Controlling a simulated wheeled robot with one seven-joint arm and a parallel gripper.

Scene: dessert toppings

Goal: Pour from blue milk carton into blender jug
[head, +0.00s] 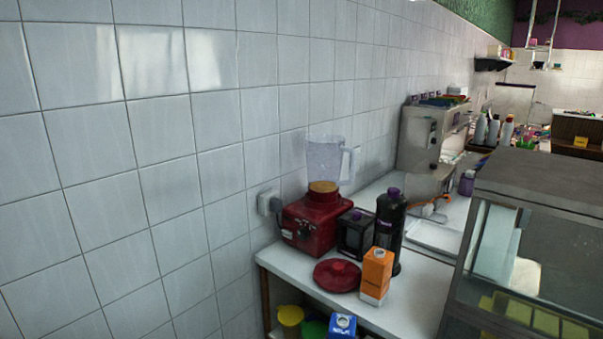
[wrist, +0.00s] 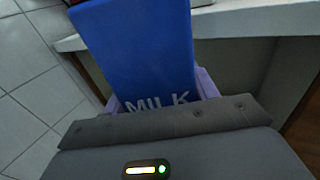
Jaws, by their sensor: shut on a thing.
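The blue milk carton (wrist: 140,50) fills the top middle of the wrist view, with "MILK" lettering near my gripper. My gripper (wrist: 158,98) is shut on it, with pale purple fingers showing at both sides. In the head view, the top of the blue carton (head: 342,325) shows at the bottom edge, in front of and below the counter top; my gripper is not visible there. The clear blender jug (head: 324,160), open at the top with its handle to the right, stands upright on the red blender base (head: 312,222). The carton is apart from the jug.
A glass display case (head: 535,250) is at right. Yellow (head: 290,315) and green bowls sit below.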

